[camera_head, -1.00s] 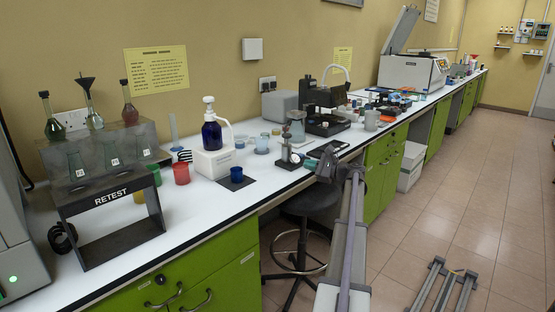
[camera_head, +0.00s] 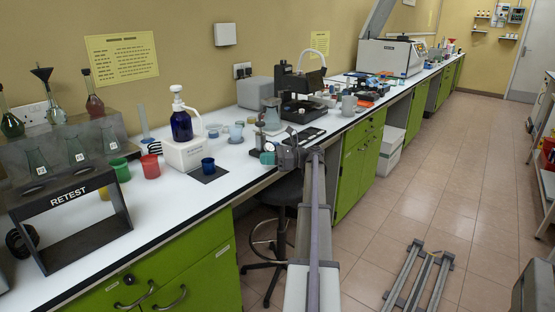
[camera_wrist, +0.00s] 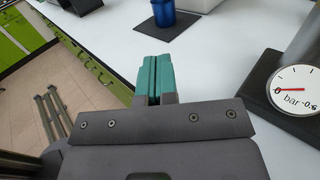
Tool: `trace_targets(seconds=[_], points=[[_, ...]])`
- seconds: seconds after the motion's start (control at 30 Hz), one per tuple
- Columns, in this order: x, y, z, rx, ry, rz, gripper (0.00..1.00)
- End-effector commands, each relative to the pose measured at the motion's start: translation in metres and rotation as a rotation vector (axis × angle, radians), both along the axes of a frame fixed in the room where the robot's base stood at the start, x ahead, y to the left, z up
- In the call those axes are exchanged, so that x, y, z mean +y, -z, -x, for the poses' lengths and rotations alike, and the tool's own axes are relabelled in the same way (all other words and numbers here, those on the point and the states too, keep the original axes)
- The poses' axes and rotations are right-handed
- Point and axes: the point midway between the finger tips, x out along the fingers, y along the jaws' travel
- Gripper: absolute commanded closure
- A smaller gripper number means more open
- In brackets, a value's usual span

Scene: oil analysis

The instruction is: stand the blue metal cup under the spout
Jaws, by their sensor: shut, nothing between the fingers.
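The blue metal cup (camera_head: 208,166) stands upright on a dark square mat (camera_head: 221,172), in front of the white base of the pump dispenser (camera_head: 182,126). In the head view the dispenser's spout (camera_head: 202,116) ends above the cup; I cannot tell if it is directly above. My gripper (camera_head: 268,155) is shut and empty, right of the cup and apart from it, over the bench front. In the wrist view the teal fingers (camera_wrist: 154,75) are together, and the lower part of the cup (camera_wrist: 163,12) shows beyond them at the top edge.
A pressure gauge (camera_wrist: 294,88) on a dark base is close right of my fingers in the wrist view. Red (camera_head: 151,166) and green (camera_head: 121,169) cups and the RETEST rack (camera_head: 71,199) are left of the dispenser. White bench is clear before the mat.

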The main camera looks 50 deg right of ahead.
Motion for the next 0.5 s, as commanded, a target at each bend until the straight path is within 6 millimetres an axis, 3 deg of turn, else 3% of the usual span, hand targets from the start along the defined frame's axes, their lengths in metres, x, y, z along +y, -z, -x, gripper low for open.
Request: trace_targets(seconds=[0.5], points=[[0.081, 0.0, -0.082, -0.001, -0.002, 0.001, 1.0]])
